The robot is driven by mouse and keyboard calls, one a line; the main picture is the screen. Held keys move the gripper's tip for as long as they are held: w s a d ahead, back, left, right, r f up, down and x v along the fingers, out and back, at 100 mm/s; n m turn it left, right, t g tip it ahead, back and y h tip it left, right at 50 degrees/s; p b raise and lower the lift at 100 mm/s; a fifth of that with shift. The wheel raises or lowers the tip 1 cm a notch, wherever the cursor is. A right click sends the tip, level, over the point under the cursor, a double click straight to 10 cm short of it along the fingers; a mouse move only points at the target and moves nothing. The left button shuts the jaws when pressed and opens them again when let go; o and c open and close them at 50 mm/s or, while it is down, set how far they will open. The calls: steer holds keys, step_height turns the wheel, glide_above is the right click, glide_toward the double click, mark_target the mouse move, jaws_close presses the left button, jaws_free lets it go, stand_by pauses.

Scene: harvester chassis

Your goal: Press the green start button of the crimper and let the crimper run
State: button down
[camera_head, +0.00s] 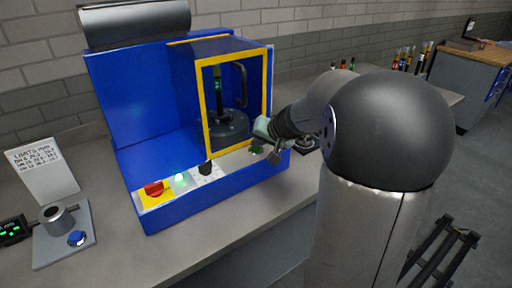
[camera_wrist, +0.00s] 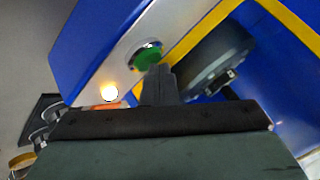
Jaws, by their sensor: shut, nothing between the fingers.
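The crimper is a blue machine (camera_head: 145,100) on the bench, with a yellow-framed guard (camera_head: 204,110) around a dark round press head (camera_head: 228,128). Its green start button (camera_head: 256,149) sits on the pale front panel strip, at the right end. In the wrist view the green button (camera_wrist: 147,57) shows just beyond my fingertips. My gripper (camera_head: 272,157) is shut and empty, its fingers (camera_wrist: 158,72) pointing at the button and overlapping its lower edge. I cannot tell whether they touch it. A lit lamp (camera_wrist: 108,92) glows beside the button.
A red switch on a yellow plate (camera_head: 154,190), a green-white lamp (camera_head: 180,179) and a black knob (camera_head: 206,168) share the front panel. A gauge stand (camera_head: 62,235) and a limits sign (camera_head: 42,170) stand left. Bottles (camera_head: 345,66) and a cabinet (camera_head: 465,75) are behind my arm.

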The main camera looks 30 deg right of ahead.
mark_target(258, 150)
steer(key=shift+r, duration=0.1)
steer(key=shift+r+p, duration=0.4)
steer(key=shift+r, duration=0.35)
steer(key=shift+r+p, duration=1.5)
steer(key=shift+r, duration=1.1)
steer(key=shift+f, duration=0.1)
steer(key=s+a+f+n+g, duration=0.2)
steer(key=s+a+f+g, duration=0.1)
steer(key=s+a, duration=0.45)
steer(key=s+a+f+n+g, duration=0.2)
steer(key=s+a+f, duration=0.1)
steer(key=s+a, duration=0.4)
steer(key=s+a+f+n+g+h, duration=0.1)
steer(key=s+f, duration=0.1)
steer(key=s, duration=0.5)
steer(key=s+a+f+n+g+h, duration=0.1)
steer(key=s+f+g, duration=0.1)
steer(key=s, duration=0.5)
steer(key=shift+a+f+g, duration=0.2)
steer(key=shift+f+g, duration=0.1)
